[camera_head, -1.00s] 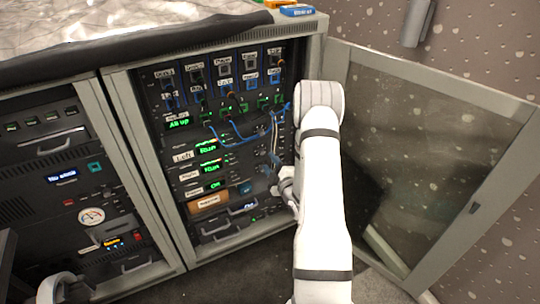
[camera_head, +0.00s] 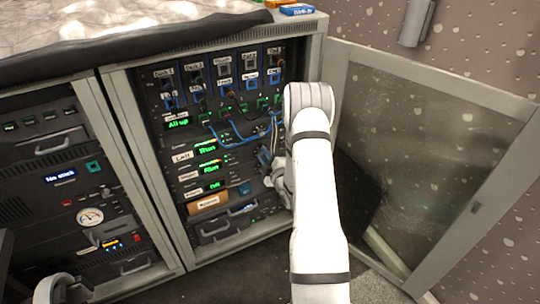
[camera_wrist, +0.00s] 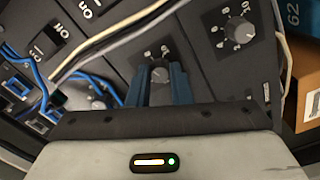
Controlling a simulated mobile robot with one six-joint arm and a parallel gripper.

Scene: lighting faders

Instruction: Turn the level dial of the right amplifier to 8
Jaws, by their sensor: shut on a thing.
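The right amplifier (camera_head: 188,176) is in the rack, its small label hard to read, below the row labelled Left (camera_head: 182,156). Both show green Run displays. In the wrist view my gripper (camera_wrist: 160,76) has its blue fingers on either side of a small grey dial (camera_wrist: 160,72) and is shut on it. Printed numbers ring this dial, but its pointer is too blurred to read. A second grey dial (camera_wrist: 240,32) sits apart, up and to the right. In the head view my wrist hides the dials, so I cannot tell for certain which amplifier the held one belongs to.
Blue and pale cables (camera_wrist: 100,50) cross the panels close to my fingers. The open glass door (camera_head: 430,150) stands right of my arm. Cable sockets are above the amplifiers.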

